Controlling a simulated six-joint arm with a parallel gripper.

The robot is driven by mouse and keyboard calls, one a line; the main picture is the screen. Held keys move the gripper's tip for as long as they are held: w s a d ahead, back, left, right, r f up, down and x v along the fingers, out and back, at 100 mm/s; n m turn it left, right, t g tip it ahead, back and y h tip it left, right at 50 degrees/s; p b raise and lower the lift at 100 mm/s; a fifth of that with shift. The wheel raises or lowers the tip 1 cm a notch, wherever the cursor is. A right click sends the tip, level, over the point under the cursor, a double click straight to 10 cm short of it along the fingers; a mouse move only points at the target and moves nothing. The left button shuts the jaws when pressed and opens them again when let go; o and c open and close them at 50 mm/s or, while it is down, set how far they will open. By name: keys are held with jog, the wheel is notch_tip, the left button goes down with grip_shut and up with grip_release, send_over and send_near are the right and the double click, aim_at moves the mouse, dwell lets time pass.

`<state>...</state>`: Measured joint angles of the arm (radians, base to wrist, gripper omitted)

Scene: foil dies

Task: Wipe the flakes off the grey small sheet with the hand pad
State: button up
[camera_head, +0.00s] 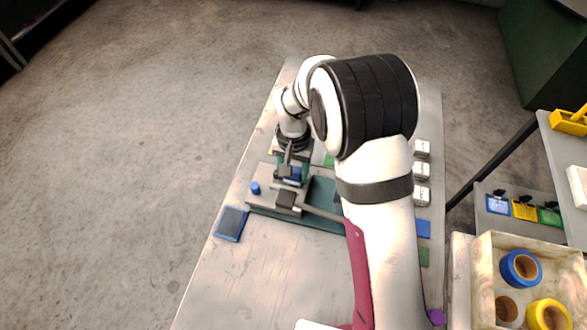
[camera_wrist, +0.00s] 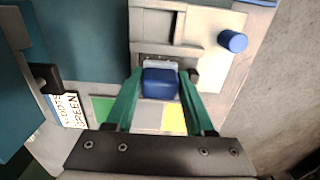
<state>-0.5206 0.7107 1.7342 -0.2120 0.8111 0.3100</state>
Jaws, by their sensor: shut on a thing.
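My gripper (camera_wrist: 160,86) has its two green fingers closed on the sides of a blue block (camera_wrist: 160,84). In the head view my gripper (camera_head: 292,171) is low over the fixture, and the blue block (camera_head: 293,176) shows there as a small patch. A pale grey part touches or lies just behind the block in the wrist view. The block may be the hand pad, but I cannot tell for certain. I cannot pick out the grey small sheet or any flakes. A light grey plate (camera_head: 270,198) with a blue knob (camera_head: 255,188) lies beside the gripper.
A dark-edged blue pad (camera_head: 230,223) lies at the bench's left edge. White blocks (camera_head: 421,171) stand along the right. A wooden box (camera_head: 484,285) holds tape rolls. A green patch (camera_wrist: 112,108) and a yellow patch (camera_wrist: 173,118) lie below the gripper. The front left bench is clear.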

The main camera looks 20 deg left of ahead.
jog(key=shift+f, duration=0.2)
jog(key=shift+s, duration=0.1)
jog(key=shift+s, duration=0.2)
jog(key=shift+w, duration=0.1)
jog(key=shift+w+f, duration=0.1)
jog(key=shift+w, duration=0.45)
jog(key=shift+s, duration=0.1)
jog(key=shift+s, duration=0.65)
